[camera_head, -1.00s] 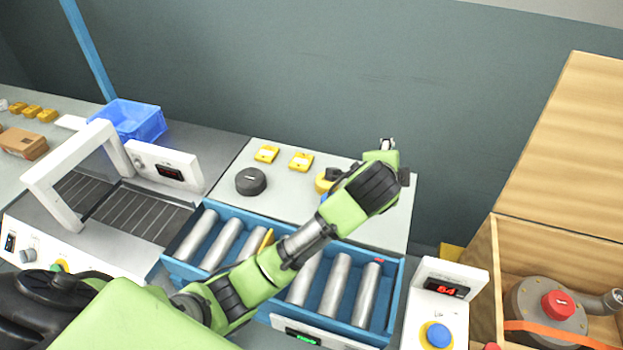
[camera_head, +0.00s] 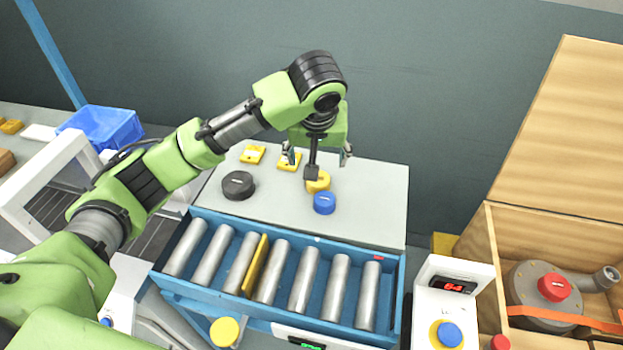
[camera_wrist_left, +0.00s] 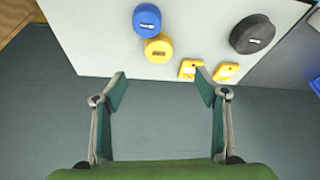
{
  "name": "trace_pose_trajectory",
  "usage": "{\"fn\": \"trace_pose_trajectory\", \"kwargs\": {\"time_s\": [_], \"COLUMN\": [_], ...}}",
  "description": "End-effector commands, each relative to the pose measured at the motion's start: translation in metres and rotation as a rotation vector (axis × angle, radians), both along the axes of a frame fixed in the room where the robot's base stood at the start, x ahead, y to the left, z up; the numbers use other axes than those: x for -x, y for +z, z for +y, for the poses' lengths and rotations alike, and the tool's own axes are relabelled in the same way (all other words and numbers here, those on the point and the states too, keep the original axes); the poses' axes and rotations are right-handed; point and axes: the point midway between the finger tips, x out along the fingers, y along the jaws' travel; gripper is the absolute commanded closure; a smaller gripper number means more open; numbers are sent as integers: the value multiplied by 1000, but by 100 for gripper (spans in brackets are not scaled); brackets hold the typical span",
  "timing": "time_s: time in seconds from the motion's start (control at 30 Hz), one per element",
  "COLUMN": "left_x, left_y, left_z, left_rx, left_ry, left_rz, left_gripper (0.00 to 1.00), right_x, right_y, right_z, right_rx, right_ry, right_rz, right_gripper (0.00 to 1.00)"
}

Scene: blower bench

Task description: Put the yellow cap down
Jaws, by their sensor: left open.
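The yellow cap (camera_head: 320,184) rests on the light grey table top, close behind the blue cap (camera_head: 324,203). Part of it is hidden behind my wrist hardware in the head view. In the left wrist view the yellow cap (camera_wrist_left: 158,49) lies flat next to the blue cap (camera_wrist_left: 147,19). My left gripper (camera_head: 318,158) is open and points down above the back of the table. In the left wrist view its spread fingers (camera_wrist_left: 161,88) are empty and apart from the cap. My right gripper is not in view.
A black cap (camera_head: 238,185) and two yellow tags (camera_head: 253,154) lie on the same table. A blue tray (camera_head: 396,300) of metal rollers stands in front. An open wooden crate (camera_head: 478,240) holding a blower is at right. The table's right side is clear.

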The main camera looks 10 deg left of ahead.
Motion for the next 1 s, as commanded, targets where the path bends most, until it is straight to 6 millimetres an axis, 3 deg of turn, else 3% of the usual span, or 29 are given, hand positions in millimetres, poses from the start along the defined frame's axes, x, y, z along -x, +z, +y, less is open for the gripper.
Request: {"fn": "trace_pose_trajectory", "kwargs": {"time_s": [0.4, 0.63, 1.0], "left_x": [-27, -34, -53], "left_y": [-67, -81, -121], "left_z": [6, 7, 10], "left_rx": [-1, -1, 0], "left_ry": [3, 0, 0], "left_rz": [2, 1, -1], "left_gripper": [34, 34, 34], "right_x": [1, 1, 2], "right_y": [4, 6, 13], "right_z": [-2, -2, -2], "right_rx": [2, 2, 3], "right_ry": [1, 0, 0], "right_rz": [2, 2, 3], "right_gripper": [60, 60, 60]}}
